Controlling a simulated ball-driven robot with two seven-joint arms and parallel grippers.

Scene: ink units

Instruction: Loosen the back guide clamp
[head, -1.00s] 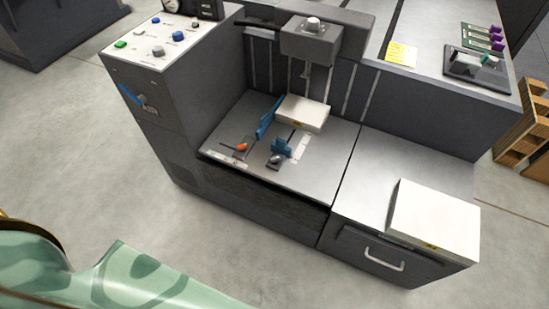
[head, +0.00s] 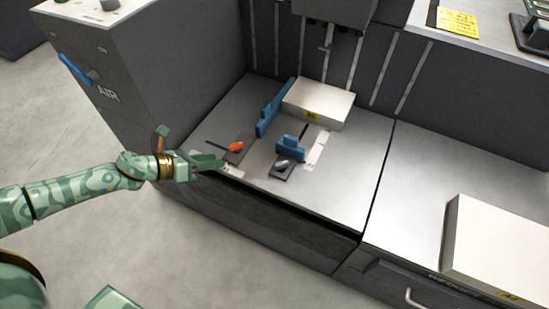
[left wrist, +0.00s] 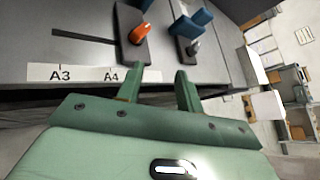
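Two dark clamp bases lie on the grey machine bed (head: 330,190). One carries an orange handle (head: 236,147) near a long blue guide (head: 272,108). The other carries a grey handle (head: 283,164) beside a shorter blue guide (head: 290,146). I cannot tell for sure which is the back guide clamp. The orange handle (left wrist: 150,31) and grey handle (left wrist: 193,46) also show ahead in the left wrist view. My left gripper (head: 212,163) is at the bed's front left edge, short of the orange handle. Its fingers (left wrist: 160,72) are apart and empty. My right gripper is not in view.
A white paper stack (head: 318,103) lies against the long guide, under the machine head (head: 330,12). A bigger white stack (head: 500,245) lies on the right-hand table. A label strip (left wrist: 90,74) reads A3 and A4. The panel cabinet (head: 150,80) rises at left.

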